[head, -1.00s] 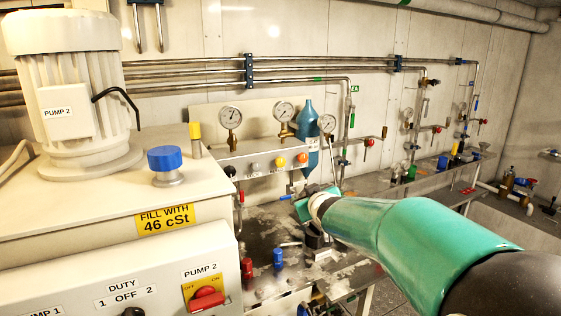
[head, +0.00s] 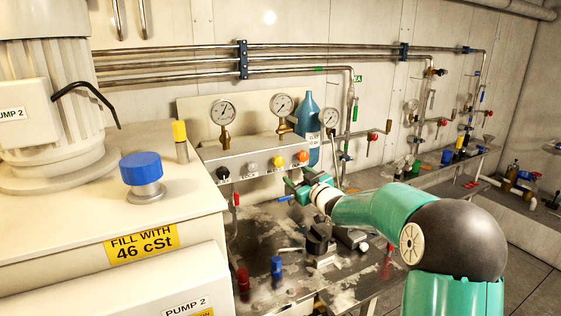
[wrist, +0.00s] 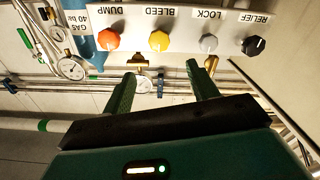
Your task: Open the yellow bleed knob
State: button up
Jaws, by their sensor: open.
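The yellow bleed knob (head: 278,161) sits on the front of the grey valve panel, between a grey knob and an orange knob. In the wrist view, which looks upside down, the yellow knob (wrist: 159,41) is under the BLEED label, ahead of the gap between my fingers and apart from them. My gripper (wrist: 160,82) is open and empty, with green fingers spread on both sides. In the head view my gripper (head: 295,186) is in front of the panel, a little below and to the right of the yellow knob.
In the wrist view the orange DUMP knob (wrist: 108,39) and grey LOCK knob (wrist: 208,44) flank the yellow one, with the black RELIEF knob (wrist: 254,45) beyond. The bench (head: 262,225) below holds small fittings.

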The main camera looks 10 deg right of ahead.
aim_at(280, 163)
jog(key=x, duration=1.3)
jog(key=shift+w+f, duration=0.2)
jog(key=shift+f, duration=0.1)
jog(key=shift+s, duration=0.1)
jog(key=c, duration=1)
